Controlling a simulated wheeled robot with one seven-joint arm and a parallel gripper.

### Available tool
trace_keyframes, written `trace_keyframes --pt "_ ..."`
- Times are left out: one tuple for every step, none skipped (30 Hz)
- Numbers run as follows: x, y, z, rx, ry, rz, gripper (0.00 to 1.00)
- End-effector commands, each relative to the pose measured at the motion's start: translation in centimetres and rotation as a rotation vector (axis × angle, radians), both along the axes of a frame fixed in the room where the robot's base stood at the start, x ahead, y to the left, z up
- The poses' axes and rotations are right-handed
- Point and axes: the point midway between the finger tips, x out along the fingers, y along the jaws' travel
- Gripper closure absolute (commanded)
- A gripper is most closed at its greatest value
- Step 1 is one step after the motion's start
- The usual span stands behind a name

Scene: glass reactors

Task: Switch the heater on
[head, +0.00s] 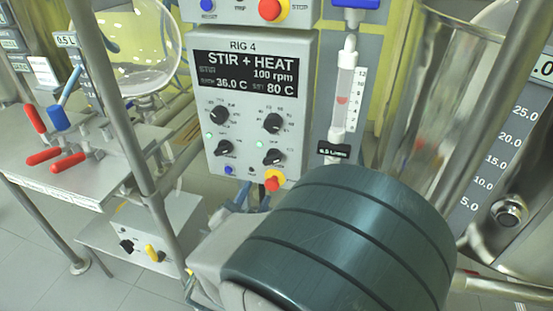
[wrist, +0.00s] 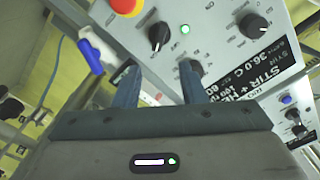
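The RIG 4 control panel (head: 235,190) faces me in the head view. Its display (head: 250,75) reads STIR + HEAT, 100 rpm, 36.0 C and set 80 C. Below are black knobs: upper left (head: 219,113), upper right (head: 273,123), lower left (head: 224,147) and lower right (head: 272,157). Green lights glow beside the lower two. Knob labels are too small to read. My gripper (wrist: 157,80) is open and empty in the wrist view, fingers pointing at the panel. A knob (wrist: 196,68), apparently the upper right one, is partly hidden behind the right fingertip; contact is unclear.
A red stop button (head: 273,183) and blue button (head: 229,170) sit at the panel's bottom. A flowmeter (head: 345,95) stands close to its right side. A glass vessel (head: 430,80) is further right. Red-handled valves (head: 68,162) are on the left bench. My arm fills the lower middle.

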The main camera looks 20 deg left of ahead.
Motion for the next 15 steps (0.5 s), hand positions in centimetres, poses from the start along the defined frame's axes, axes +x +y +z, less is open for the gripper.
trace_keyframes --pt "1.1 0.0 -0.2 0.001 0.000 -0.004 0.63" --pt "1.7 0.1 -0.2 0.002 -0.001 -0.003 0.63" --pt "2.6 0.2 -0.2 0.001 0.000 -0.005 0.63" --pt "3.3 0.3 -0.2 0.001 -0.001 -0.003 0.63" --pt "3.9 0.4 -0.2 0.001 -0.001 -0.003 0.63" --pt "4.8 0.5 -0.3 0.001 0.000 -0.003 0.63" --pt "5.4 0.5 -0.2 0.001 -0.001 -0.002 0.63" --pt "6.1 0.6 -0.2 0.001 0.000 -0.003 0.63" --pt "6.8 0.8 -0.2 0.000 -0.001 -0.001 0.63" --pt "7.4 0.9 -0.2 0.001 0.000 0.000 0.63" --pt "7.9 0.9 -0.2 0.001 -0.001 -0.001 0.63" --pt "8.6 1.0 -0.2 0.000 0.001 0.001 0.63" --pt "9.0 1.0 -0.2 -0.001 -0.001 0.001 0.63" --pt "9.5 1.1 -0.2 0.000 -0.001 0.001 0.63" --pt "9.9 1.2 -0.2 0.000 0.001 0.001 0.63"
